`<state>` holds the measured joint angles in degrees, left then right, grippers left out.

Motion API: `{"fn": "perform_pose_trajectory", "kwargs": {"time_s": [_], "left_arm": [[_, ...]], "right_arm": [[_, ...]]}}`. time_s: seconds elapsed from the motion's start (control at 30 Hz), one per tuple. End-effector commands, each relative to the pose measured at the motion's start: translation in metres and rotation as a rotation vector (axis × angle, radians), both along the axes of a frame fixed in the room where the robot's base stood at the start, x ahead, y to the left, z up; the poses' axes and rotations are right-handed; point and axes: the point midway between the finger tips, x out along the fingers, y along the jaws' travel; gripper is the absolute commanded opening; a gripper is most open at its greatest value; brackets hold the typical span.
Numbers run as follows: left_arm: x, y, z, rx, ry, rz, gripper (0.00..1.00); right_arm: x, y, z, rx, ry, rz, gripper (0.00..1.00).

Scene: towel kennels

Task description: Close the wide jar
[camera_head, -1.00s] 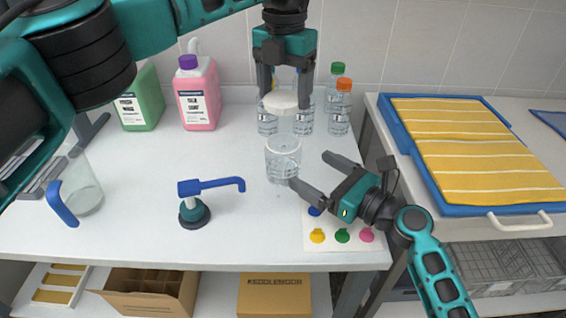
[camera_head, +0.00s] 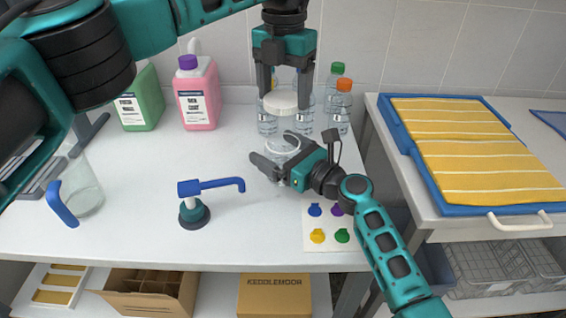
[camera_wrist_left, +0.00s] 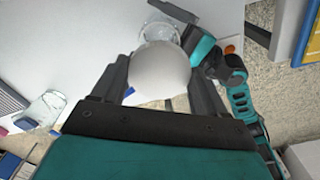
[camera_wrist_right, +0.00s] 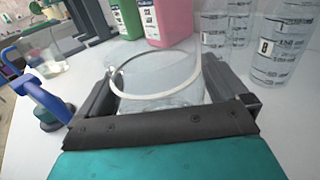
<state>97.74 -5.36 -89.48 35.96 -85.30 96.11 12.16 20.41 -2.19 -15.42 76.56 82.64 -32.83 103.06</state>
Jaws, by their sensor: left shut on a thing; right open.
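The wide jar (camera_head: 282,146) is a clear, open-topped glass jar standing on the white worktop. In the right wrist view the jar (camera_wrist_right: 158,76) stands between the fingers, its round rim tilted in the picture. My right gripper (camera_head: 272,152) is open around the jar; contact cannot be told. My left gripper (camera_head: 286,100) is shut on a round white lid (camera_head: 284,101) and holds it above the jar. In the left wrist view the lid (camera_wrist_left: 160,72) sits between the fingers and partly hides the jar (camera_wrist_left: 158,32).
A blue pump (camera_head: 195,200) stands left of the jar, and a glass jug (camera_head: 84,190) farther left. Water bottles (camera_head: 338,108) stand close behind. Pink (camera_head: 199,95) and green (camera_head: 140,100) containers stand at the back. A card with coloured marks (camera_head: 328,236) lies in front.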

Motion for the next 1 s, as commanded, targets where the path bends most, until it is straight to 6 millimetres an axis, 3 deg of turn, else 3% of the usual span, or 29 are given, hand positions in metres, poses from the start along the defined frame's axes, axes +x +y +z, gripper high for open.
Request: {"fn": "perform_pose_trajectory", "kwargs": {"time_s": [0.07,0.77,1.0], "left_arm": [[0.0,0.0,0.0,0.0,0.0,0.0,0.41],[0.0,0.0,0.0,0.0,0.0,0.0,0.41],[0.0,0.0,-0.014,0.0,0.002,0.0,0.41]], "right_arm": [[0.0,0.0,0.0,0.0,0.0,0.0,0.98],[0.0,-0.001,0.0,0.0,0.0,-0.001,0.31],[0.0,-0.001,0.0,-0.001,0.001,-0.001,0.29]]}}
